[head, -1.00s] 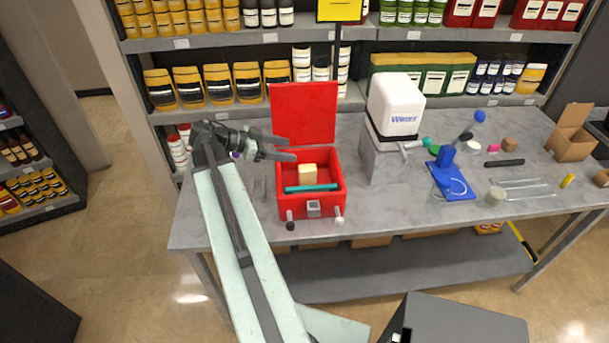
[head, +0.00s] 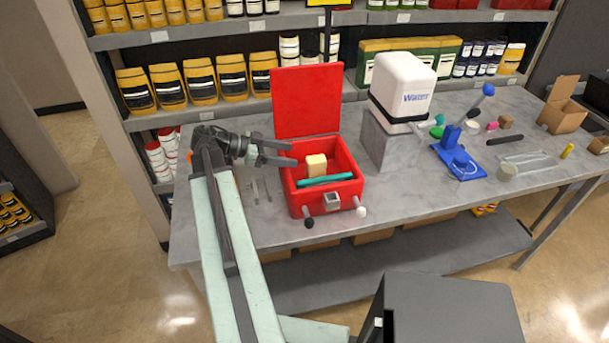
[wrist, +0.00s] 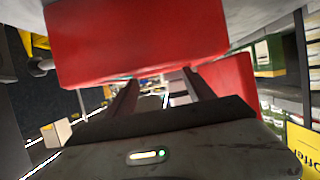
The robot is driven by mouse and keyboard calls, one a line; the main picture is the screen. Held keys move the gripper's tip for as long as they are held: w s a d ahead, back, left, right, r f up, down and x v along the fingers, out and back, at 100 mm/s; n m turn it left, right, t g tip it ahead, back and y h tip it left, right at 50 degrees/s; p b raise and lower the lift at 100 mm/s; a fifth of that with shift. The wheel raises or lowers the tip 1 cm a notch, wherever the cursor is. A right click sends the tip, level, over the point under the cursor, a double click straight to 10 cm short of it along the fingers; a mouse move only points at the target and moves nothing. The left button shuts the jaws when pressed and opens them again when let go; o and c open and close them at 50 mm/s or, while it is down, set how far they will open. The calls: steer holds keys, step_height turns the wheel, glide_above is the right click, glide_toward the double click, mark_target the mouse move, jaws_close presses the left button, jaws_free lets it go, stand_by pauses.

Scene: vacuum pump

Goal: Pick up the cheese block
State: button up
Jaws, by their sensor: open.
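The cheese block (head: 316,165) is a small pale yellow block inside an open red box (head: 308,201) on the table. It sits behind a teal bar (head: 325,180) that lies across the box. The box's red lid (head: 306,103) stands up at the back. My gripper (head: 293,154) is open and empty, at the box's left side, with its fingers pointing right toward the box. In the wrist view, my gripper's dark fingers (wrist: 160,85) are apart, and a large red panel (wrist: 140,42) fills the upper part. I cannot clearly tell the cheese there.
A white-topped machine (head: 402,85) stands right of the box. A blue stand (head: 459,160) and several small items lie further right. Thin metal tools (head: 262,188) lie left of the box. Stocked shelves (head: 200,83) rise behind the grey table (head: 415,190).

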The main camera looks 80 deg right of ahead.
mark_target(311, 159)
steer(key=shift+b+x, duration=1.35)
steer(key=shift+x, duration=2.55)
steer(key=shift+a+r, duration=0.15)
jaws_close()
